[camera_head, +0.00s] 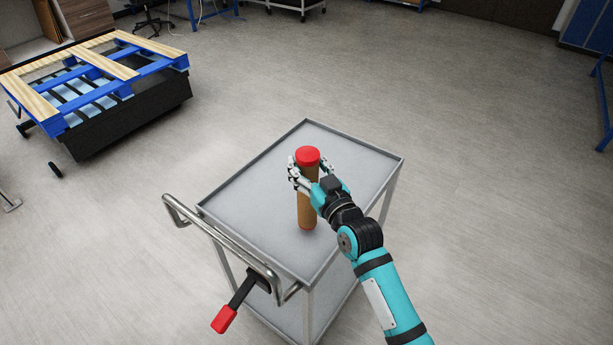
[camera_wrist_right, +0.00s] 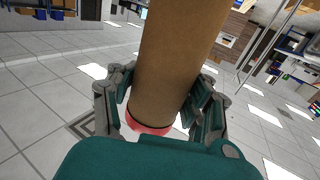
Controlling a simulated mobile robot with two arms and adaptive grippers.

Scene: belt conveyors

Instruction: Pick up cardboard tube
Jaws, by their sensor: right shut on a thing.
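The cardboard tube (camera_head: 307,207) is brown with a red cap and stands upright over the grey top of a metal cart (camera_head: 250,182). I cannot tell whether its lower end touches the cart top. My right gripper (camera_head: 308,174) is shut on the tube just below the red cap. In the right wrist view the tube (camera_wrist_right: 178,65) fills the middle, and the fingers of my right gripper (camera_wrist_right: 160,108) lie on both sides of it. A red cap end (camera_wrist_right: 150,127) shows between the fingers. My left gripper is not in view.
The cart has a bent metal handle (camera_head: 222,245) and a black lever with a red grip (camera_head: 225,319) at its front left. A blue and wooden pallet on a dark conveyor base (camera_head: 130,115) stands at the upper left. Grey floor around the cart is clear.

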